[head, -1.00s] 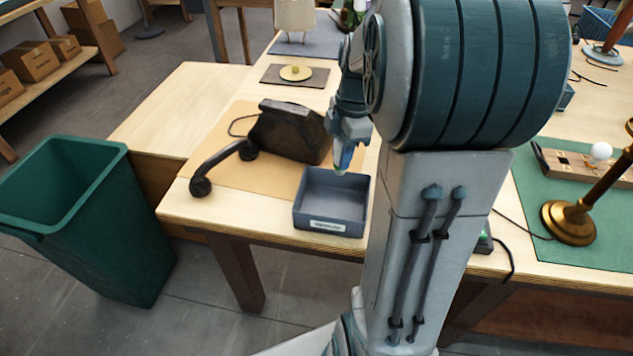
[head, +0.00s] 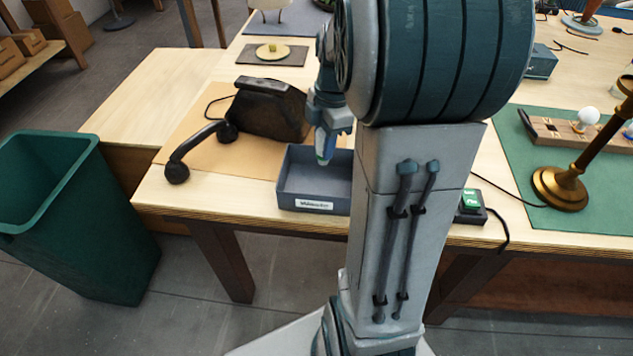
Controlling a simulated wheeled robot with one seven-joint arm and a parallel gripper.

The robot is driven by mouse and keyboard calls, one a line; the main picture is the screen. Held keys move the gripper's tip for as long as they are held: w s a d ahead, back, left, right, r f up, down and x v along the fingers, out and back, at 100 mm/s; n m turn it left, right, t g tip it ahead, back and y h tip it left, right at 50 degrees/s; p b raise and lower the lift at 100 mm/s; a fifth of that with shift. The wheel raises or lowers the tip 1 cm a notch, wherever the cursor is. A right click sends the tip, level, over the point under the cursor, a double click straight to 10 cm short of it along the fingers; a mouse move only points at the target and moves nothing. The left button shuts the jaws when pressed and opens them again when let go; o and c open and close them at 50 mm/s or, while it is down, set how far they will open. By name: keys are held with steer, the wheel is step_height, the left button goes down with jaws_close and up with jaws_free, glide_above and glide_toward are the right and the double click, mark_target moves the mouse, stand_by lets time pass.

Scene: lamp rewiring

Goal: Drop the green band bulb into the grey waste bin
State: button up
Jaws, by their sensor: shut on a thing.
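The grey waste bin (head: 289,201) is a small open box with a white label on its front, standing at the table's front edge. My gripper (head: 324,150) points down over the bin's opening. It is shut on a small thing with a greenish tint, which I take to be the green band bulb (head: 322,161). Only the bulb's lower end shows, at or just below the level of the bin's back rim. The right part of the bin is hidden behind my arm.
A dark old telephone (head: 262,110) with its handset off lies left of the bin. A large green bin (head: 90,240) stands on the floor at the left. A brass lamp (head: 560,186) and a wooden strip with a white bulb (head: 588,116) are on a green mat at right.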

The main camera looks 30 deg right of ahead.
steer(key=o, duration=1)
steer(key=shift+r, duration=0.1)
step_height(320, 180, up, 14)
steer(key=d, duration=0.1)
steer(key=shift+d+f, duration=0.2)
steer(key=shift+d, duration=0.15)
steer(key=shift+a, duration=0.1)
steer(key=s+a+f+m+t+h, duration=0.1)
steer(key=s+a+f+m+t, duration=0.1)
steer(key=s+a+f+m, duration=0.9)
steer(key=s+a+m, duration=0.1)
steer(key=a+m, duration=0.1)
steer(key=m, duration=0.4)
steer(key=shift+a+m+t, duration=0.3)
steer(key=shift+m+t, duration=0.1)
